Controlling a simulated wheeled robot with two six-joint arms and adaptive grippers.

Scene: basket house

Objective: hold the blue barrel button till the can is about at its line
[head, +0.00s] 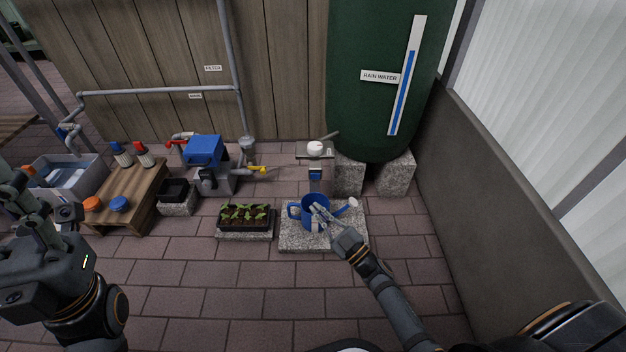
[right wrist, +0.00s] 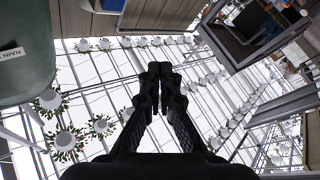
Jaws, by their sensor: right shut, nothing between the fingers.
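The blue watering can (head: 297,211) stands upright on a stone slab, its spout to the right. Its fill line and water level cannot be made out. Above and behind it is a post with a small blue part (head: 315,174) and a white round top (head: 315,147); I cannot tell which part is the button. The green rain barrel (head: 365,110) stands behind on stone blocks. My right gripper (head: 319,209) is shut and empty, its fingers in front of the can, partly covering it; contact is unclear. My left gripper (head: 35,205) is at the left edge, its fingers unclear.
The slab (head: 300,242) lies on brick paving. A planter (head: 245,217) stands left of it, then a blue-topped pump (head: 206,150) and a wooden table (head: 135,190). A low wall (head: 500,200) bounds the right. The right wrist view faces the glazed roof and hanging pots.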

